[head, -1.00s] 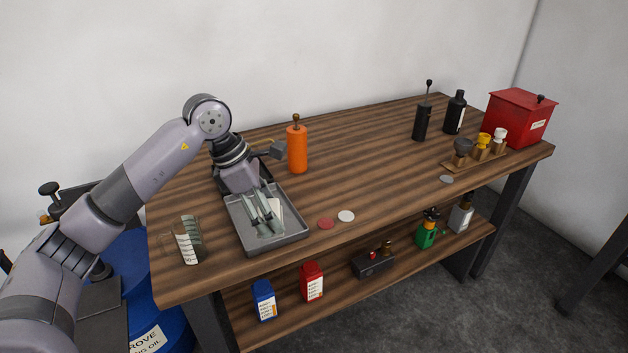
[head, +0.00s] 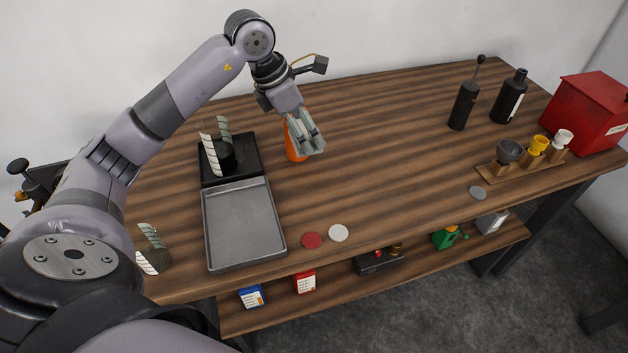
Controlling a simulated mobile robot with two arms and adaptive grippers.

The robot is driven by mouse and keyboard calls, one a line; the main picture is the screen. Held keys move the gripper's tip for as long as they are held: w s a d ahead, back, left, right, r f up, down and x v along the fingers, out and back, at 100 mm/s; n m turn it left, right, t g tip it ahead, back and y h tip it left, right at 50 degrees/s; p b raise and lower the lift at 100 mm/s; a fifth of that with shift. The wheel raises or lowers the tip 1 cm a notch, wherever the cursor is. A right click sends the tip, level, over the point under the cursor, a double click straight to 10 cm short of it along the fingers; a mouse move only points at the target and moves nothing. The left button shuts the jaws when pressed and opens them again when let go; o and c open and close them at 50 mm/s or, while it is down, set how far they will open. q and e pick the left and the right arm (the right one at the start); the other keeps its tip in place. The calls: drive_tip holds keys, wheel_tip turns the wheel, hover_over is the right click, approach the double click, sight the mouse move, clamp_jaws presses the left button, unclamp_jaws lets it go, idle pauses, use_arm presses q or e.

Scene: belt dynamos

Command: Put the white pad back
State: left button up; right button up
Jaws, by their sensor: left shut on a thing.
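The grey metal tray (head: 243,225) at the left of the table is empty. A flat white disc (head: 338,233) lies on the table right of the tray, beside a red disc (head: 311,240). My right gripper is not in view.
Behind the tray is a black base (head: 245,158) with striped curved pieces (head: 211,155). Another striped piece (head: 150,249) stands at the table's left. A wooden rack (head: 526,163), black bottles and a red box (head: 587,115) stand at the right. The table's middle is clear.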

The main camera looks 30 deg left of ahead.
sight(296, 142)
use_arm(q)
drive_tip(key=f, duration=0.1)
drive_tip(key=s+f, duration=0.1)
drive_tip(key=f, duration=0.1)
drive_tip(key=f+p, duration=0.1)
drive_tip(key=shift+s+f, duration=0.15)
drive_tip(key=shift+s, duration=0.2)
drive_tip(key=f, duration=0.2)
drive_tip(key=f+p, duration=0.1)
drive_tip(key=f, duration=0.2)
drive_tip(key=w+f, duration=0.1)
drive_tip(key=f, duration=0.2)
drive_tip(key=shift+f+p, duration=0.1)
drive_tip(key=shift+p, duration=0.25)
drive_tip(key=shift+s+f, duration=0.1)
drive_tip(key=shift+f, duration=0.7)
wheel_tip(296, 142, down, 4)
drive_tip(key=shift+r+p, duration=0.1)
drive_tip(key=shift+p, duration=0.5)
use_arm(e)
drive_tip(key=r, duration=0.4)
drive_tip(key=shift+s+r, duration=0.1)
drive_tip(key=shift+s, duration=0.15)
use_arm(q)
drive_tip(key=o, duration=1)
